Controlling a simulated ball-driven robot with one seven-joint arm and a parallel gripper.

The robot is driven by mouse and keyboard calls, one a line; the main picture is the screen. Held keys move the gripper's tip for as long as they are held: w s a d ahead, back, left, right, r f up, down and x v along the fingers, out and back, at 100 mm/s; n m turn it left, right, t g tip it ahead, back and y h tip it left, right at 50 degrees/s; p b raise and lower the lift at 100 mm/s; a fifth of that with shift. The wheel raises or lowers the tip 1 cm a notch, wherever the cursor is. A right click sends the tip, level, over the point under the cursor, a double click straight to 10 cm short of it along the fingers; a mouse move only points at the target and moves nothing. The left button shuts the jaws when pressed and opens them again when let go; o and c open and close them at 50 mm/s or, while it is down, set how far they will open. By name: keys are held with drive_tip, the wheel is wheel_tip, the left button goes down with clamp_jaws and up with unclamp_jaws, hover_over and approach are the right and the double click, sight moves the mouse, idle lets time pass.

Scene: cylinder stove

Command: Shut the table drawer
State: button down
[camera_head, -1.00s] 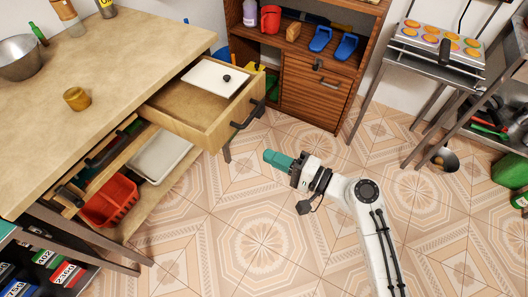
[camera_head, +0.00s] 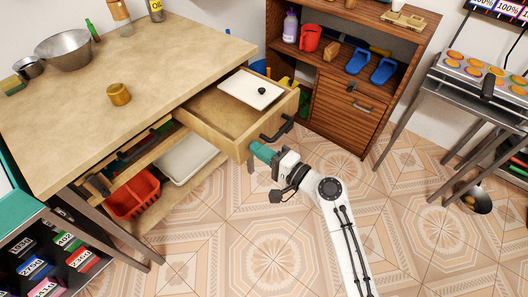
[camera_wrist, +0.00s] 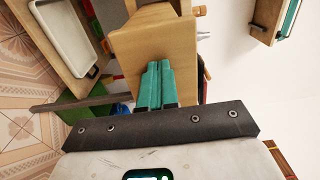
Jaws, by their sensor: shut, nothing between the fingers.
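The wooden table (camera_head: 160,55) has a drawer (camera_head: 228,143) pulled well out at its right end. The drawer front has a black handle (camera_head: 278,131). My gripper (camera_head: 262,152) is shut and empty, its teal fingers at the drawer front just below and left of the handle. In the wrist view, the teal fingers (camera_wrist: 155,85) overlap the drawer's wooden face (camera_wrist: 155,42); I cannot tell whether they touch it.
A second, lower front (camera_head: 140,160) at the table's left also stands out, with items behind it. A red basket (camera_head: 133,194) and pale tray (camera_head: 187,158) sit on the shelf below. A wooden cabinet (camera_head: 340,112) stands behind right. The floor in front is clear.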

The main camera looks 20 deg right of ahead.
sight(235, 135)
drive_tip(key=shift+w, duration=0.1)
drive_tip(key=b+x, duration=0.7)
drive_tip(key=x, duration=1.5)
drive_tip(key=shift+f, duration=0.15)
drive_tip(key=shift+w+a, duration=0.25)
drive_tip(key=shift+w+r, duration=0.15)
drive_tip(key=shift+r, duration=0.15)
drive_tip(key=shift+a+r, duration=0.1)
drive_tip(key=shift+s+f, duration=0.25)
drive_tip(key=p+v, duration=0.2)
drive_tip(key=v, duration=1.2)
drive_tip(key=shift+w+p, duration=0.1)
drive_tip(key=shift+p, duration=0.3)
